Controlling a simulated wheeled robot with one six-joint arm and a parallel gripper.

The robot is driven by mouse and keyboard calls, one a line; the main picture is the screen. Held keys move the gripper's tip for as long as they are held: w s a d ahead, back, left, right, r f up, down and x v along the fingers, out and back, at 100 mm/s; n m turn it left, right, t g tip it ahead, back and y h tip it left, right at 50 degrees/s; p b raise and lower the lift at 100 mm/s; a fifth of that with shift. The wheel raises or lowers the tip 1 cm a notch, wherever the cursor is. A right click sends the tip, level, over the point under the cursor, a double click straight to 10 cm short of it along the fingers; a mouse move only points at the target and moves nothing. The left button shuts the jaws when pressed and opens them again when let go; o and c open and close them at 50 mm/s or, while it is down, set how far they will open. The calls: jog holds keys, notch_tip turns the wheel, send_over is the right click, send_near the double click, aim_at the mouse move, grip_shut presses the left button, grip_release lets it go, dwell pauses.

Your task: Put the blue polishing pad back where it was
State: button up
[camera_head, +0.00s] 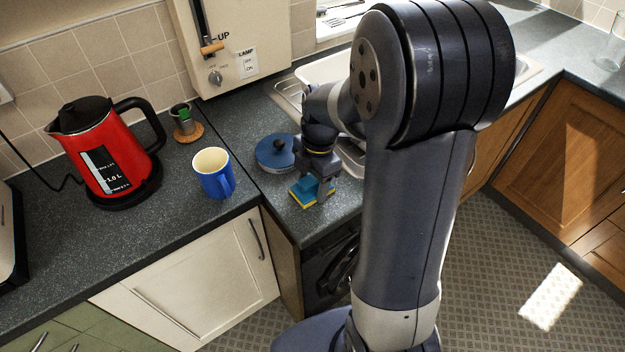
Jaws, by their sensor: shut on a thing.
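The blue polishing pad (301,196) looks like a small block with a blue upper part and a yellow lower layer. It is near the front edge of the dark counter, left of my arm. My gripper (314,190) points down and is shut on the pad, with its fingers hiding part of it. I cannot tell whether the pad touches the counter or is just above it. A round blue disc with a dark knob (268,154) lies just behind and left of my gripper.
A blue mug (215,184), a red kettle (105,150) and a cork coaster (189,135) with a small cylinder stand to the left. A wall box (240,35) with a lever is behind. The sink (325,70) is partly hidden by my arm. The counter's front-left stretch is clear.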

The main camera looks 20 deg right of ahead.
jog(key=shift+f, duration=0.15)
jog(key=o, duration=0.9)
jog(key=shift+o, duration=0.2)
notch_tip(320, 180, up, 12)
jog(key=d, duration=0.1)
jog(key=shift+w+d, duration=0.2)
